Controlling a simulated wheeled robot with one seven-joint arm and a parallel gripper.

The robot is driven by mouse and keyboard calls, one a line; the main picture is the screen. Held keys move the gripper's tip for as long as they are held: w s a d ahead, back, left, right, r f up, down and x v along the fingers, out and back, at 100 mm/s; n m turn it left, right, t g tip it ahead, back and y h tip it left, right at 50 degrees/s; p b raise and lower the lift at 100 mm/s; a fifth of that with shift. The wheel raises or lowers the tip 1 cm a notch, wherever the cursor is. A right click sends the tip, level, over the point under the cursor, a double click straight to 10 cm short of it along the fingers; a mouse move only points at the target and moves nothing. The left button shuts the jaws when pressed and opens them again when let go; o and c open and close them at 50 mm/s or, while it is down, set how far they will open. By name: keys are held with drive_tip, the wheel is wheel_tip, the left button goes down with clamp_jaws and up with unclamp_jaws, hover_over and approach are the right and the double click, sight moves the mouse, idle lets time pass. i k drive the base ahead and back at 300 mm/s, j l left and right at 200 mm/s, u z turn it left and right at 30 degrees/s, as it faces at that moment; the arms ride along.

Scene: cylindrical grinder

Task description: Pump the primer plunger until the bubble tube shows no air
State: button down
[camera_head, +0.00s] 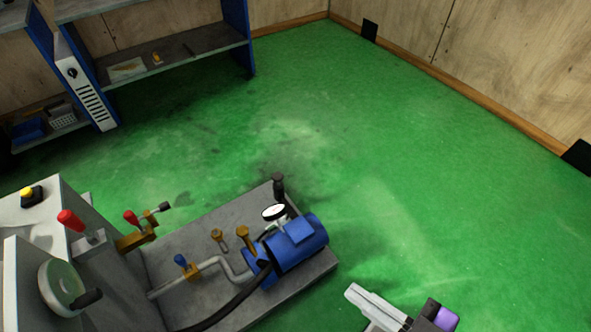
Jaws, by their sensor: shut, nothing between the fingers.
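A blue pump motor (298,246) lies on a grey bench-like base at lower centre. An upright black knob (278,184) stands behind it at the base's far corner and looks like the primer plunger, though I cannot be sure. A white-faced round gauge (274,212) sits just in front of the knob. Small brass fittings (217,235) stand on the base left of the motor. I cannot make out the bubble tube or any air in it. My gripper (352,293) enters at the bottom edge, right of the base, shut and empty, apart from the pump and knob.
The grinder (60,195) with its handwheel (62,288) and red lever (70,220) fills the lower left. Shelving (190,45) stands at the back left. The green floor (430,190) at right is clear.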

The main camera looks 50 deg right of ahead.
sight(277, 176)
drive_tip(key=l+u, duration=0.1)
drive_tip(key=l, duration=1)
drive_tip(key=k+l+u, duration=0.1)
drive_tip(key=l, duration=1.05)
drive_tip(key=i+l, duration=0.25)
drive_tip(key=l, duration=0.15)
drive_tip(key=i+l+u, duration=0.1)
drive_tip(key=i+l, duration=0.4)
drive_tip(key=l, duration=0.35)
drive_tip(key=i+l, duration=0.15)
drive_tip(key=i+u, duration=0.05)
drive_tip(key=i, duration=0.05)
